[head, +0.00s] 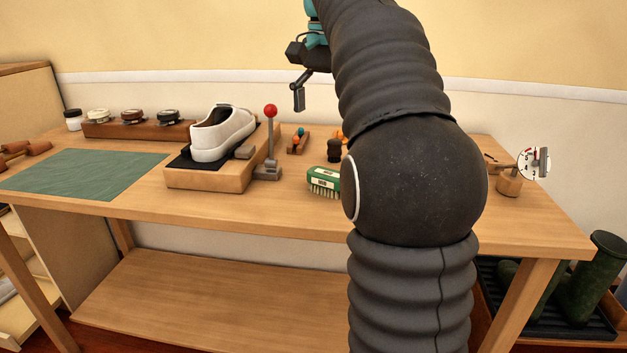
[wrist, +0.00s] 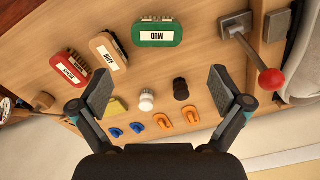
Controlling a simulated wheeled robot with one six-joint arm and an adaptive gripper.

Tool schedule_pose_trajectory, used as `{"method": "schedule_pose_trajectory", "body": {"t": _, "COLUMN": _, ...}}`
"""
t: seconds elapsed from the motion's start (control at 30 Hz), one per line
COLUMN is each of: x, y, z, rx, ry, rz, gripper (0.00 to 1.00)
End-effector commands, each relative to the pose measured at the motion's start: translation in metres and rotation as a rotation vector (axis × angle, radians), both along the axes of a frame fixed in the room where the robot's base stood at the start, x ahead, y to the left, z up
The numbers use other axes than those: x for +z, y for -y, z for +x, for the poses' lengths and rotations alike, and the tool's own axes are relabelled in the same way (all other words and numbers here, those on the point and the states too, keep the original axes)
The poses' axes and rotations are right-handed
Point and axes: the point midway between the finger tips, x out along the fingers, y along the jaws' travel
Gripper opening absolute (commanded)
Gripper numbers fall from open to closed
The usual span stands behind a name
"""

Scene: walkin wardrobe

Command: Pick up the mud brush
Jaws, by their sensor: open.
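The mud brush (wrist: 158,34) is a green brush with a white MUD label, lying on the bench. In the head view the mud brush (head: 324,181) shows its pale bristles along the front, and my arm hides its right end. My gripper (wrist: 152,88) is open and empty above the bench, its fingers wide apart. In the wrist view the mud brush lies beyond the fingertips, between their lines. In the head view one finger of my gripper (head: 299,97) shows high above the bench, and the rest is largely behind my arm.
A tan BUFF brush (wrist: 109,51) and a red brush (wrist: 70,71) lie beside the mud brush. A red-knobbed lever (head: 270,140) stands left of it by a white shoe (head: 222,134). Small knobs and orange and blue pieces (wrist: 165,121) sit nearby. A green mat (head: 85,173) lies at left.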

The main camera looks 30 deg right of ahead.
Motion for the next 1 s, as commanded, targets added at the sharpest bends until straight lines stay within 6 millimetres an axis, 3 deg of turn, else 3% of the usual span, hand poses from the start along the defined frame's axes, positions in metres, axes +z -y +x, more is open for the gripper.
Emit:
{"method": "schedule_pose_trajectory", "body": {"t": 0.27, "x": -0.001, "y": 0.01, "z": 0.006, "rx": -0.052, "ry": -0.024, "rz": 0.008, "gripper": 1.0}}
{"method": "schedule_pose_trajectory", "body": {"t": 0.73, "x": -0.068, "y": 0.01, "z": 0.005, "rx": -0.049, "ry": -0.024, "rz": 0.008, "gripper": 1.0}}
{"method": "schedule_pose_trajectory", "body": {"t": 1.0, "x": -0.085, "y": 0.01, "z": 0.005, "rx": -0.049, "ry": -0.022, "rz": 0.007, "gripper": 1.0}}
